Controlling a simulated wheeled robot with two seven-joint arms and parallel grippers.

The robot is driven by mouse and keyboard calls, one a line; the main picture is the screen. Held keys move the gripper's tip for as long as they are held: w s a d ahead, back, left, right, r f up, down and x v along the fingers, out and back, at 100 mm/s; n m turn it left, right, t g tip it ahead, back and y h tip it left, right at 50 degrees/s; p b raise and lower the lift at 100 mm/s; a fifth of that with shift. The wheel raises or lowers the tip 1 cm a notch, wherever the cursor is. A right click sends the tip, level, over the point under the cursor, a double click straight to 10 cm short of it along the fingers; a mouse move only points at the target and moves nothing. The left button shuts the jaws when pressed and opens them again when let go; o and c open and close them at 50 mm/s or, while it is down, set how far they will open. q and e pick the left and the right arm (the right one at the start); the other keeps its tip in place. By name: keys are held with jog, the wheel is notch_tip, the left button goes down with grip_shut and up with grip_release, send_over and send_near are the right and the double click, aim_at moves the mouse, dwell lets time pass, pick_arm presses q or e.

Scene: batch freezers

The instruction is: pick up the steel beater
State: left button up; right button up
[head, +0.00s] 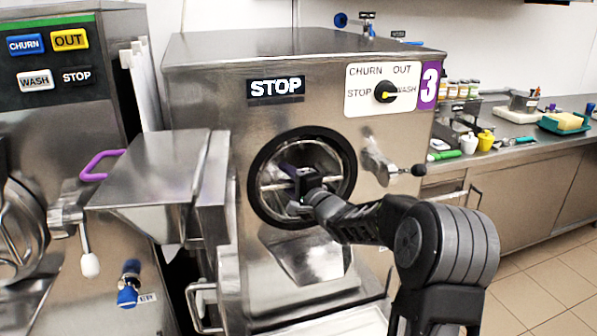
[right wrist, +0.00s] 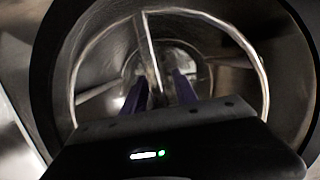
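The steel beater (head: 268,186) sits inside the round black-rimmed opening of the freezer marked 3. In the right wrist view the beater (right wrist: 148,45) shows as a thin curved frame with a bar running down its middle. My right gripper (head: 290,174) reaches into the opening from the right. In the right wrist view its two purple fingers (right wrist: 160,86) are apart, and the beater's middle bar shows between them. Whether they touch the bar is hard to tell. The gripper's body hides the beater's lower part. My left gripper is not in view.
The freezer's hinged door (head: 160,175) hangs open to the left of the opening. A spout shelf (head: 308,258) is below it, and a lever handle (head: 392,165) is at its right. Another freezer (head: 70,110) stands at the far left. A counter (head: 525,150) with jars and tools is at the right.

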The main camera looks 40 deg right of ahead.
grip_shut()
dwell(1.2)
